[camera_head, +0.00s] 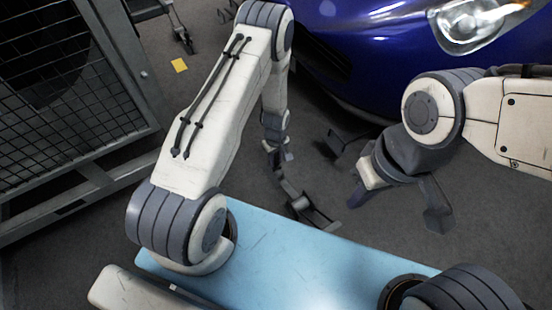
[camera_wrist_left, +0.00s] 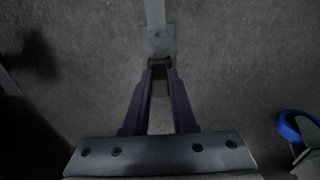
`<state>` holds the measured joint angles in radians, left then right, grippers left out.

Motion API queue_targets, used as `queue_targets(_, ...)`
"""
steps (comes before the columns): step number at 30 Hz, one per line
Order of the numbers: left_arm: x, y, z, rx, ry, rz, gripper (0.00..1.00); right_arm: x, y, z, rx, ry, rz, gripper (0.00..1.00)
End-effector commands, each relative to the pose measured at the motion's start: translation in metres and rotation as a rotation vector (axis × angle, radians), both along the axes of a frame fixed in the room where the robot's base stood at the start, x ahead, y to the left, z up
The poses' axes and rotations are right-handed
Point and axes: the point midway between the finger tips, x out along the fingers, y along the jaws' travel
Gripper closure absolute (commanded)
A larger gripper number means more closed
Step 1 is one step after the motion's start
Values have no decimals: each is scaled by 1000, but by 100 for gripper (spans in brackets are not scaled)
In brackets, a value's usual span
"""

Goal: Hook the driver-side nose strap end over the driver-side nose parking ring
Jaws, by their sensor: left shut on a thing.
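My left gripper (camera_head: 280,153) is low over the floor in front of the blue car's nose. In the left wrist view its dark fingers (camera_wrist_left: 160,72) are close together on a small dark piece (camera_wrist_left: 159,62), which looks like the strap end. A grey strap-like band (camera_wrist_left: 155,14) and a plate (camera_wrist_left: 158,43) lie beyond the fingertips. In the head view a dark strap or bracket piece (camera_head: 312,212) lies on the floor below the left gripper. My right gripper (camera_head: 398,204) is open and empty, with its fingers wide apart. I cannot make out the parking ring with certainty.
The blue car (camera_head: 350,60) fills the upper right. A dark block (camera_head: 343,143) is on the floor near its nose. A mesh-sided grey frame (camera_head: 118,155) stands at left. A yellow marker (camera_head: 179,65) lies on the floor. A blue curved thing (camera_wrist_left: 290,126) shows in the left wrist view.

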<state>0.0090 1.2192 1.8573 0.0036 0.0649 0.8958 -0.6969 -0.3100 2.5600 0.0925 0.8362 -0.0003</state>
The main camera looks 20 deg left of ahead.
Motion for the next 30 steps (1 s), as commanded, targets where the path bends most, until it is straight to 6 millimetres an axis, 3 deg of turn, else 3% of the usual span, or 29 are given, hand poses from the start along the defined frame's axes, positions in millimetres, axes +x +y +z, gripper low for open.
queue_targets(11, 0, 0, -7, 0, 0, 0, 100, 0, 0, -4, 0, 0, 0, 100)
queue_targets(12, 0, 0, -7, 0, 0, 0, 72, 0, 0, -4, 0, 0, 0, 100)
queue_targets(15, 0, 0, -7, 0, 0, 0, 40, 0, 0, -4, 0, 0, 0, 100)
queue_targets(25, 0, 0, -4, 0, 0, 0, 40, 0, 0, -2, 0, 0, 0, 100)
queue_targets(30, 1, 0, 21, 0, -1, 0, 40, 0, 0, 15, 0, 0, 0, 100)
